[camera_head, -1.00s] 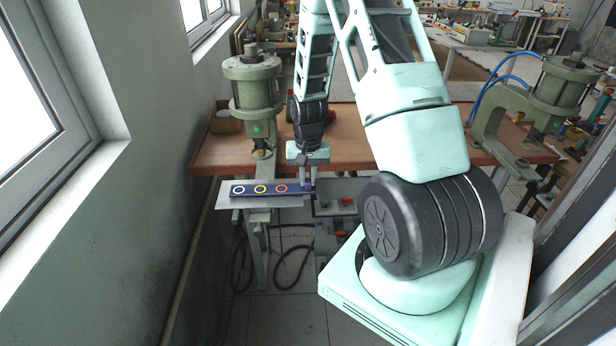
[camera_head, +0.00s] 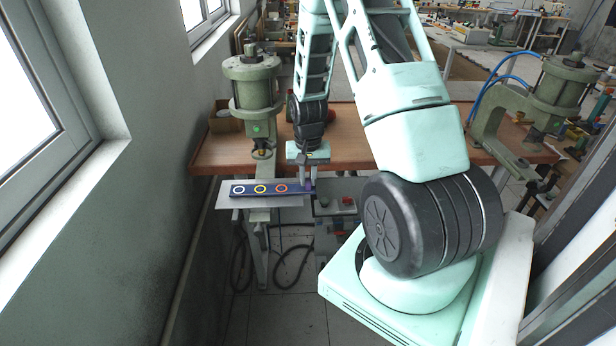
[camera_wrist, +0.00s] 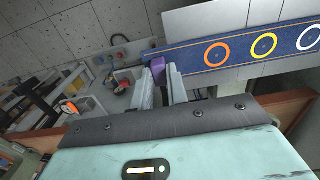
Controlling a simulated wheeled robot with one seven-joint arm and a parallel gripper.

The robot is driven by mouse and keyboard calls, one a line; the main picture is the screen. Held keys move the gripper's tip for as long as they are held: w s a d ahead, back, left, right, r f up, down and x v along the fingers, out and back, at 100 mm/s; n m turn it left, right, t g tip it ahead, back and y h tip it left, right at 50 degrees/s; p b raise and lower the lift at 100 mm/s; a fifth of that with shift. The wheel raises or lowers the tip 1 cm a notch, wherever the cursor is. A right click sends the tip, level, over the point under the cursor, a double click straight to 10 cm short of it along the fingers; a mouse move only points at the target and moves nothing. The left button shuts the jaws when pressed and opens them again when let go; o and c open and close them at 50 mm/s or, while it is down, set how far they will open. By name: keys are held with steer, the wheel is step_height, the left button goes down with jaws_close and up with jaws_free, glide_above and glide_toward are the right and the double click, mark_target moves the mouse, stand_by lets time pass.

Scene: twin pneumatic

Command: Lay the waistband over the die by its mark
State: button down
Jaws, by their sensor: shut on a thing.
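The waistband is a flat dark blue strip (camera_head: 246,194) with a white, a yellow and an orange ring along it. It lies lengthwise across a pale grey plate (camera_head: 225,203) in front of the left press. My gripper (camera_head: 308,184) is at its right end, shut on a purple tab there. In the wrist view, the purple tab (camera_wrist: 158,66) sits between my fingers (camera_wrist: 161,80), and the blue band (camera_wrist: 190,58) runs off to the right. I cannot make out the die or its mark clearly; the band or press may hide them.
A green press (camera_head: 252,90) with a green light stands at the left of the brown table (camera_head: 350,150). A second press (camera_head: 545,100) with blue hoses stands at the right. A control box with a red button (camera_head: 347,201) is right of my gripper. A wall is close on the left.

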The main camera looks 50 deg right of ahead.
steer(key=shift+f, duration=0.3)
steer(key=c, duration=1.3)
jaws_free()
steer(key=shift+r, duration=0.1)
step_height(320, 180, up, 17)
steer(key=b, duration=0.4)
steer(key=shift+r, duration=0.1)
steer(key=s+a+f+n+b, duration=0.1)
steer(key=a+n, duration=0.4)
steer(key=a, duration=0.8)
steer(key=a+f+n+b, duration=0.2)
steer(key=a+n, duration=0.2)
steer(key=a, duration=0.9)
steer(key=s+a+f+n+b, duration=0.1)
steer(key=s+a+f+n, duration=0.2)
steer(key=s+a+n, duration=0.5)
steer(key=s+a, duration=0.6)
steer(key=s, duration=0.2)
steer(key=shift+a+n+y, duration=0.3)
steer(key=shift+n, duration=0.1)
